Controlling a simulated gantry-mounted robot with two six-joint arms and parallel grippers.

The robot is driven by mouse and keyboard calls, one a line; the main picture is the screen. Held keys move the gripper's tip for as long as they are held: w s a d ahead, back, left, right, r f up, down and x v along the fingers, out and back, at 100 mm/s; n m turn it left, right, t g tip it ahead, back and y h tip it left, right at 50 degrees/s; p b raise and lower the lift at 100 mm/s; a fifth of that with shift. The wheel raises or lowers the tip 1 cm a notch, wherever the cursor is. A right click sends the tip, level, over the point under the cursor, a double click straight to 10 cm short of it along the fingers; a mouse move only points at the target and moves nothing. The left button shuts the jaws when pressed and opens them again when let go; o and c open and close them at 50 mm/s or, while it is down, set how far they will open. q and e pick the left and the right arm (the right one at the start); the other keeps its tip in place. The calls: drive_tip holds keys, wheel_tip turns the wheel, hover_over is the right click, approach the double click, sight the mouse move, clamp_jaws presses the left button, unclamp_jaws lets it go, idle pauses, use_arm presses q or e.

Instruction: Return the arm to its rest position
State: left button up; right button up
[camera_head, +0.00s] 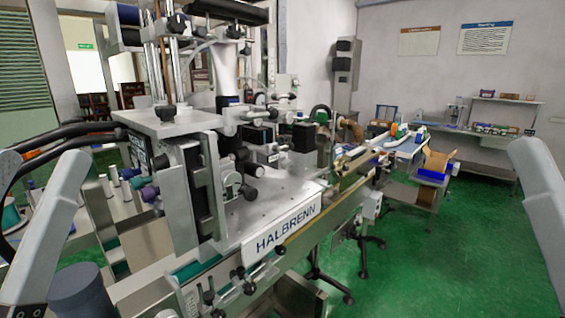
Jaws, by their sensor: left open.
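My left arm's pale link (48,230) stands along the left edge, slanting down to the lower left corner. Only a small dark part of my left gripper (24,312) shows at the bottom edge; it is open, and its fingertips are hard to make out. I see nothing held there. My right arm's pale link (543,205) hangs at the right edge, and its gripper is out of the picture.
A dark round cylinder (82,291) stands at the lower left, close to my left link in the picture. Black cables (65,133) curve behind that link. Green floor (450,255) is clear at the lower right.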

use_arm(q)
wheel_tip(320, 180, up, 42)
drive_tip(key=s+h+p, duration=0.1)
drive_tip(key=s+p, duration=0.1)
drive_tip(key=p, duration=3.6)
drive_tip(key=shift+d+r+t, duration=0.15)
drive_tip(key=shift+d+t, duration=0.15)
drive_tip(key=shift+t, duration=0.1)
use_arm(e)
wheel_tip(320, 180, up, 41)
